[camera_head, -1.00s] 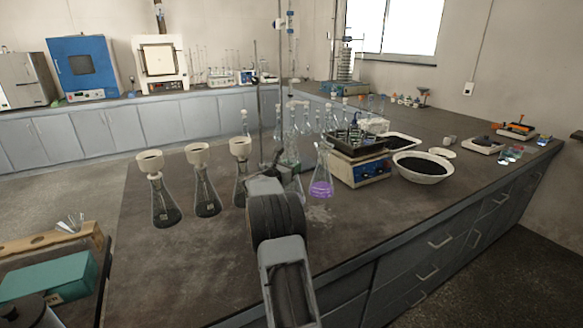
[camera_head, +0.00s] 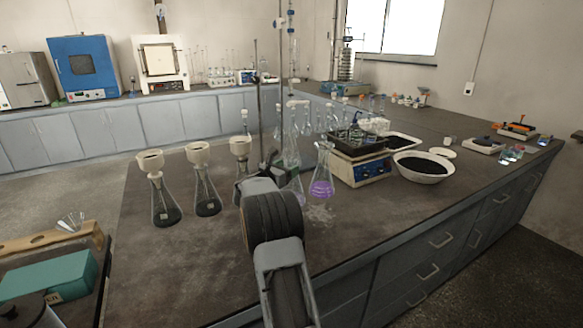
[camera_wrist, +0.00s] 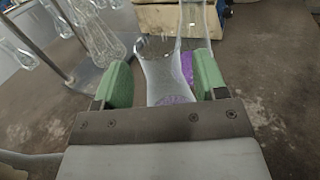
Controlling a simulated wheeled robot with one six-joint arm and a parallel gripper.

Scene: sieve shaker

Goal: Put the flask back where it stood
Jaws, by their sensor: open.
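In the wrist view the two green pads of my gripper (camera_wrist: 163,78) stand apart, one on each side of a clear conical glass flask (camera_wrist: 160,72). The flask's lower part is partly hidden by the gripper body, and I cannot tell whether a pad touches it. Another flask with purple liquid (camera_wrist: 187,66) shows close behind it. In the head view the purple flask (camera_head: 321,188) stands upright on the bench, just right of my wrist. The clear flask (camera_head: 296,184) shows beside it, partly behind my wrist. The jaws are mostly hidden there.
Several flasks with white funnels (camera_head: 203,190) stand to the left. A metal stand (camera_head: 258,110) rises behind my wrist, with clear glass flasks (camera_wrist: 98,38) near it. A hotplate (camera_head: 360,168) and a white bowl (camera_head: 421,167) are at right.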

